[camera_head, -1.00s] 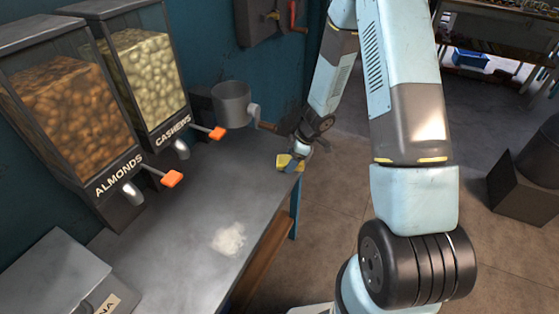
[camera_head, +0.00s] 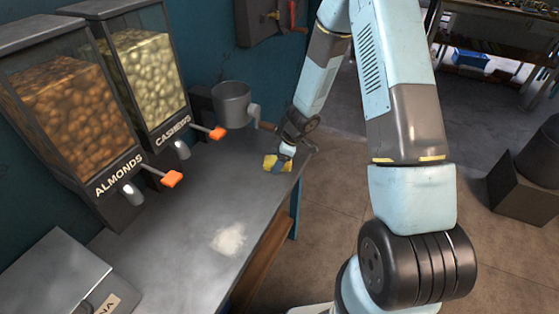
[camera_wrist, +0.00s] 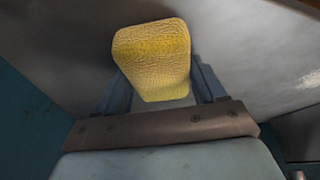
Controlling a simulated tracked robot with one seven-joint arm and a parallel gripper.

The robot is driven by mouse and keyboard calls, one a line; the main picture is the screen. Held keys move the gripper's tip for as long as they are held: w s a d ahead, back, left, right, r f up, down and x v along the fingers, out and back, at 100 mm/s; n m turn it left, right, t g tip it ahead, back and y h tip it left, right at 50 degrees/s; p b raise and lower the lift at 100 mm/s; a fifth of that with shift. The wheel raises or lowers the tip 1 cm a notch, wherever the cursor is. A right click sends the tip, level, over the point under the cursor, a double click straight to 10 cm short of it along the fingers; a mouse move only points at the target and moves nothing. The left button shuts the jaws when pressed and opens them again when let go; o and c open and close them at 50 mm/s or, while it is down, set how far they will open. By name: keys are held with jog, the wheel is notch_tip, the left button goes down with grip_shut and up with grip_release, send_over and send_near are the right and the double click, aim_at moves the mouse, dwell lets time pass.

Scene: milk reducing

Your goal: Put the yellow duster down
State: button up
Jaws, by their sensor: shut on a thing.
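The yellow duster (camera_head: 271,161) is at the far right corner of the grey counter (camera_head: 190,212) in the head view. My gripper (camera_head: 284,156) is shut on it. The wrist view shows the duster (camera_wrist: 152,55) as a yellow, textured block between the two blue fingers of my gripper (camera_wrist: 158,90). The duster is at or just above the counter top; I cannot tell whether it touches. A white powdery patch (camera_head: 229,239) lies on the counter, nearer and to the left of the duster.
The almonds dispenser (camera_head: 75,120) and cashews dispenser (camera_head: 148,75) stand along the left wall, their orange-tipped levers reaching over the counter. The counter's middle is clear apart from the patch.

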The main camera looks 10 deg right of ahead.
jog(key=o, duration=0.9)
jog(key=shift+o, duration=0.2)
